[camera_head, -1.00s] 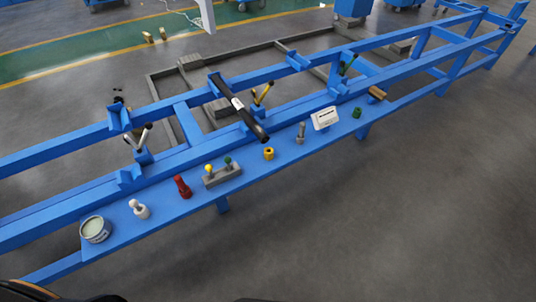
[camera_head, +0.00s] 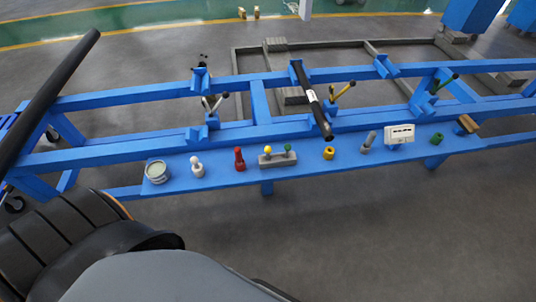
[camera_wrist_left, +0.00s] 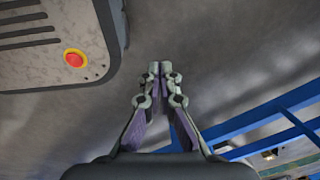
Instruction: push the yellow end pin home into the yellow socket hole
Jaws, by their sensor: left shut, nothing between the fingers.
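The yellow-headed pin (camera_head: 267,150) stands upright in a small grey block (camera_head: 272,161) on the blue shelf, beside a green-headed pin (camera_head: 288,148). A yellow collar (camera_head: 328,153), which may be the yellow socket, sits on the shelf to the right of that block; I cannot make out its hole. My left gripper (camera_wrist_left: 154,68) shows in the left wrist view, fingers together and empty, over bare grey floor and well away from the shelf. My right gripper is not in view.
On the blue shelf (camera_head: 225,178) stand a round tin (camera_head: 157,171), a white piece (camera_head: 197,167), a red piece (camera_head: 239,159), a grey pin (camera_head: 368,142), a white box (camera_head: 399,133) and a green collar (camera_head: 437,138). A dark tube (camera_head: 313,101) crosses the rails. The floor in front is clear.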

